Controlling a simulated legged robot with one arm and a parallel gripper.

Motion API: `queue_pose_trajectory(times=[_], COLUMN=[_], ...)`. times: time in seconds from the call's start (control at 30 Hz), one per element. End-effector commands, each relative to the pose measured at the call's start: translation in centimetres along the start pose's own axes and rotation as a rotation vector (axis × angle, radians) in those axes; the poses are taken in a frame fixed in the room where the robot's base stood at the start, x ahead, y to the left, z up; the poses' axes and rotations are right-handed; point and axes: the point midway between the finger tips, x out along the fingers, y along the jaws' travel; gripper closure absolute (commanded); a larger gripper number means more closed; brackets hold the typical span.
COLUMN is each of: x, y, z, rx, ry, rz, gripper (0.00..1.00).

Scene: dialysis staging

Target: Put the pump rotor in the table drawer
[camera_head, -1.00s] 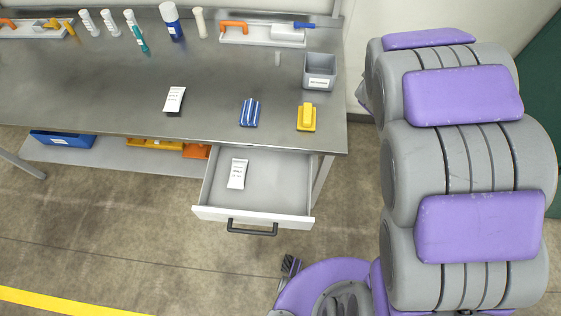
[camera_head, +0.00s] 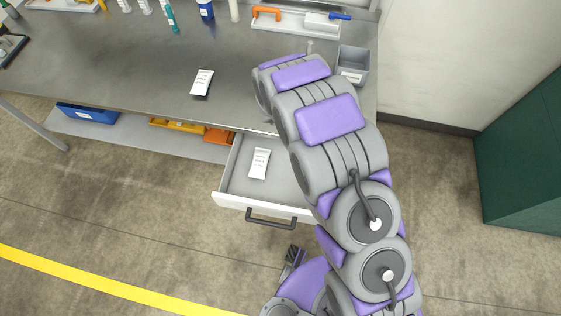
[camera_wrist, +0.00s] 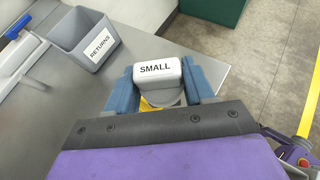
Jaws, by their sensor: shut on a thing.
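In the wrist view my gripper (camera_wrist: 163,88) is shut, its blue fingers on either side of a grey piece with a white label reading SMALL (camera_wrist: 155,69). Some yellow shows under it. It appears to be the pump rotor, near the table's right front corner; whether it still touches the table I cannot tell. In the head view my arm hides the gripper and this piece. The table drawer (camera_head: 262,204) is pulled open below the front edge, left of my arm. A white labelled packet (camera_head: 259,163) lies in it, with bare floor around it.
A grey RETURNS bin (camera_head: 353,66) stands at the table's right end and also shows in the wrist view (camera_wrist: 84,38). A white packet (camera_head: 202,82) lies on the steel table (camera_head: 120,75). A tray with an orange-handled tool (camera_head: 300,20) is at the back. A green cabinet (camera_head: 520,160) stands right.

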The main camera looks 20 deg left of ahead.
Motion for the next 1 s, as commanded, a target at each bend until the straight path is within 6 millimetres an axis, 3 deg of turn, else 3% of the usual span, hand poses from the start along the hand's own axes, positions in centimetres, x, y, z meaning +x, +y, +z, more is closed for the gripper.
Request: queue_pose_trajectory(times=[0.03, 0.2, 0.4, 0.5, 0.67, 1.0], x=[-0.5, -2.8, -5.2, -5.8, -5.8, -3.2], y=[-0.2, -1.9, -3.7, -4.5, -5.1, -5.7], z=[-2.5, -10.2, -17.2, -19.2, -20.8, -24.8], rx=[0.008, 0.062, 0.104, 0.115, 0.123, 0.129], ry=[-0.001, 0.0, -0.008, -0.009, -0.01, -0.005], rz=[-0.021, -0.102, -0.174, -0.194, -0.208, -0.205], gripper=[0.81, 0.81, 0.81, 0.81, 0.81, 0.81])
